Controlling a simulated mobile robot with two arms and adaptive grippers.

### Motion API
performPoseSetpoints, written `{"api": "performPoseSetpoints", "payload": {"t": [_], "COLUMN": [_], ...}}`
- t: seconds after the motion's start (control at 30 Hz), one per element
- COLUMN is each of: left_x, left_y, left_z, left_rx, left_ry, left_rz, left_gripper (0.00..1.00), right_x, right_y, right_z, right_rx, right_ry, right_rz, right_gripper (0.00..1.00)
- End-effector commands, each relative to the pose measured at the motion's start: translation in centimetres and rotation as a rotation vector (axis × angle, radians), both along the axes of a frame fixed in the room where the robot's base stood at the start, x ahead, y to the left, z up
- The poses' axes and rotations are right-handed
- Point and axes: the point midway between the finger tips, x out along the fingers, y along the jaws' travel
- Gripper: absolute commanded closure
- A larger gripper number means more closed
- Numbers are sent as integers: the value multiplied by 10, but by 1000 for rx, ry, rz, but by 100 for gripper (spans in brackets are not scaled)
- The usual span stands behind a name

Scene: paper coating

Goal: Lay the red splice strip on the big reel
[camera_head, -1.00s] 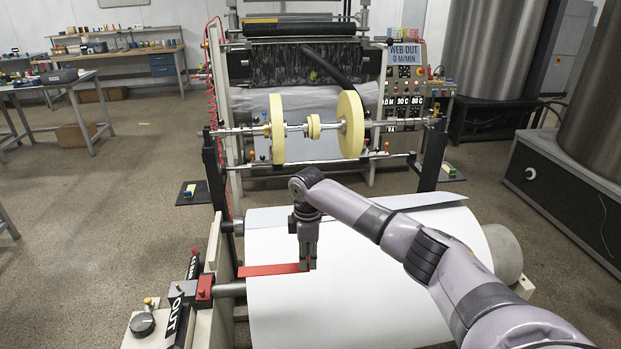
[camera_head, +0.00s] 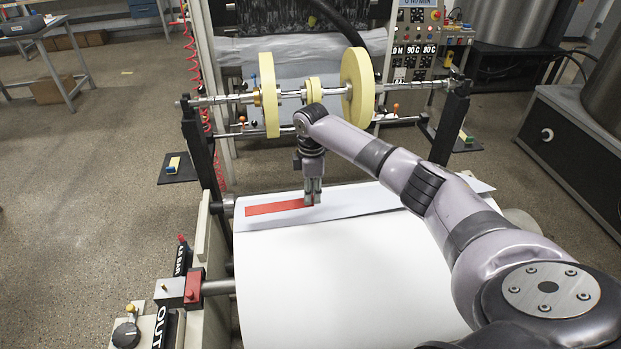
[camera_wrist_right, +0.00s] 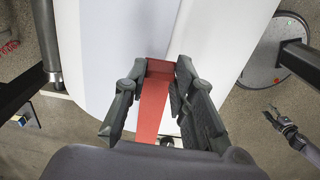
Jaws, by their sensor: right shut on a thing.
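The red splice strip (camera_head: 277,207) extends to the left from my right gripper (camera_head: 313,200), over the upper left part of the big white reel (camera_head: 330,285). My right gripper is shut on the strip's right end. In the right wrist view the strip (camera_wrist_right: 152,115) runs between the fingers of the gripper (camera_wrist_right: 160,72), above the white surface of the reel (camera_wrist_right: 205,30). A seam or paper edge runs along the reel under the strip. I cannot tell whether the strip touches the paper.
A shaft with cream rings (camera_head: 357,85) spans the machine behind the reel. A control panel (camera_head: 412,60) stands at the back right. A red block (camera_head: 193,287) and black labels sit at the reel's left end. Open floor (camera_head: 100,200) lies to the left.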

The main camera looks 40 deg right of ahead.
Motion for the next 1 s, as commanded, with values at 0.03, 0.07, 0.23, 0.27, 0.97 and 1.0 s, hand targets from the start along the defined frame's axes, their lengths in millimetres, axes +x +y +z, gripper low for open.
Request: {"api": "performPoseSetpoints", "payload": {"t": [0.03, 0.07, 0.23, 0.27, 0.97, 1.0], "left_x": [-1, -1, 0, 0, 0, 0], "left_y": [1, 1, 0, 0, 0, 0], "left_z": [0, 0, 0, 0, -3, -5], "left_rx": [1, 1, 0, 0, 0, 0], "left_ry": [2, 2, 0, 0, -1, -1], "left_rz": [0, 0, 0, 0, -1, -1], "left_gripper": [60, 60, 60, 60, 60, 60], "right_x": [0, 0, 0, 0, -1, -1], "right_y": [0, 0, 0, 0, 0, 0], "right_z": [0, 0, 0, 0, -30, -34], "right_rx": [0, 0, 0, 0, -1, -1], "right_ry": [0, 0, 0, 0, -1, -1], "right_rz": [0, 0, 0, 0, -49, -49], "right_gripper": [89, 89, 89, 89, 89, 89]}}
